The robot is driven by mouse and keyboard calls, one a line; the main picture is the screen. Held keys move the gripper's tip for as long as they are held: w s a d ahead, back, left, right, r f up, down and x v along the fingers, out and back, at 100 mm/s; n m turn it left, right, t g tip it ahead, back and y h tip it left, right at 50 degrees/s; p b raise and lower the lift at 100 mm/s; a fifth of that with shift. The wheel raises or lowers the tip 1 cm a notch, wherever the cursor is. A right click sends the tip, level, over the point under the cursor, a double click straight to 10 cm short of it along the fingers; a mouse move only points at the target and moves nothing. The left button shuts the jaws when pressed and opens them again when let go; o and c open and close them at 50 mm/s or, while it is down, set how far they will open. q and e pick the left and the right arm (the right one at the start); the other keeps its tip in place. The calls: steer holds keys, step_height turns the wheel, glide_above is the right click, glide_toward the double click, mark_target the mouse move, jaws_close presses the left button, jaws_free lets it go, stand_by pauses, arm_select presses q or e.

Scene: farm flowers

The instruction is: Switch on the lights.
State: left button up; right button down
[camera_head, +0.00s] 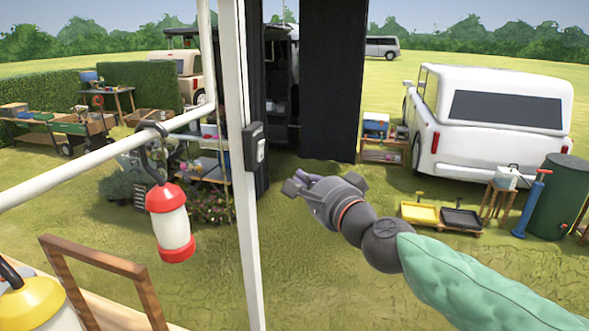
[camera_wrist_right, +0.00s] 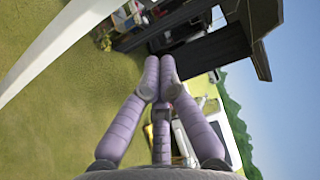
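A dark switch box with a pale face (camera_head: 256,147) is fixed to the white upright post (camera_head: 243,210) in the head view. A red-and-white lantern (camera_head: 175,232) hangs from a white rail, and a yellow-topped lantern (camera_head: 40,305) is partly cut off at lower left. Whether they are lit is unclear. My right gripper (camera_head: 298,183) is right of the post and below the switch, apart from both in the picture. In the right wrist view its purple fingers (camera_wrist_right: 160,68) come together at the tips with nothing visible between them. My left gripper is not in view.
The white rail (camera_head: 95,158) crosses the left side to the post. A wooden frame (camera_head: 100,255) stands at lower left. Dark curtains (camera_head: 333,80) hang behind the post. A white pickup (camera_head: 490,115) and yellow and black trays (camera_head: 420,212) stand on open grass at right.

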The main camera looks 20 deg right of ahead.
steer(key=s, duration=0.2)
steer(key=shift+s+d, duration=0.3)
steer(key=shift+d, duration=0.05)
